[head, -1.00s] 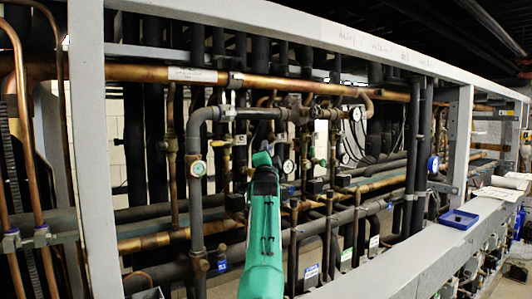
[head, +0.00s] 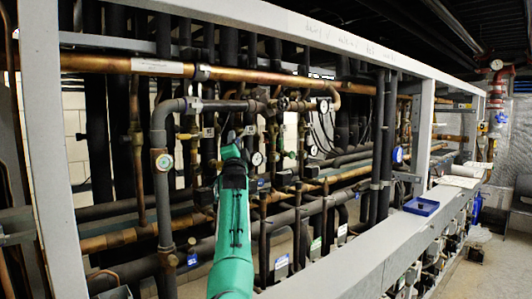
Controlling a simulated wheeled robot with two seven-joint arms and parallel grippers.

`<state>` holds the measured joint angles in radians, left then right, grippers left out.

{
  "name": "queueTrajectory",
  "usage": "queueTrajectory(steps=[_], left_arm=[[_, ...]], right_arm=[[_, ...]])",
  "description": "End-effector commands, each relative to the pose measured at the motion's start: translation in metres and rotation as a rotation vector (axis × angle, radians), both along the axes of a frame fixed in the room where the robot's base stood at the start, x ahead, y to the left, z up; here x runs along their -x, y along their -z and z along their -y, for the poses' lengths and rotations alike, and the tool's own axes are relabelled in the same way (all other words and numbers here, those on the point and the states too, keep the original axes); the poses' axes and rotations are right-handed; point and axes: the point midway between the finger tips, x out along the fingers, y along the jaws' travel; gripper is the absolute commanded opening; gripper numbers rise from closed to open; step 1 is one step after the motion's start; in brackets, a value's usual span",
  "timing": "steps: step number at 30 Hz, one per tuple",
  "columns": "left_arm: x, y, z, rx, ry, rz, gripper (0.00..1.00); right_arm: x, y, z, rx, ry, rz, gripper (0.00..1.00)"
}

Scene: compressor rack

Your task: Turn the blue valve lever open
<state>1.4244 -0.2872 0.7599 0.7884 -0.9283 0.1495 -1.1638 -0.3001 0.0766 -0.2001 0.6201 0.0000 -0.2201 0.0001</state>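A small blue lever (head: 501,117) shows on the vertical pipe at the far right, below a red fitting. It is small in the view and its exact angle is hard to tell. My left gripper (head: 229,142) is at the end of the green arm, in front of the pipe rack near the centre-left, far from the blue lever. Its fingers are small and dark against the pipes, so I cannot tell whether they are open. My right gripper is not in view.
A grey frame with a long front beam (head: 345,262) stands between me and the copper and black pipes. A blue tray (head: 421,206) and papers (head: 460,181) lie on the beam. Floor (head: 495,240) shows at the far right.

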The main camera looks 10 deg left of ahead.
Motion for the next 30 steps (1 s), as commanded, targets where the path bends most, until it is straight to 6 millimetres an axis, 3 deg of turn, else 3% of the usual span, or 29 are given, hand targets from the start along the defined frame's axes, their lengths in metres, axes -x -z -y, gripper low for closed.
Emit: queueTrajectory(steps=[20, 30], left_arm=[[0.003, -0.008, -0.004, -0.08, -0.002, -0.097, 0.37], [0.005, -0.019, -0.006, -0.16, -0.002, -0.202, 0.37]], right_arm=[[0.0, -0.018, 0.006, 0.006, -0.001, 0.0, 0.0], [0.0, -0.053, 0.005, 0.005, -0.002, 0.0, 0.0]])
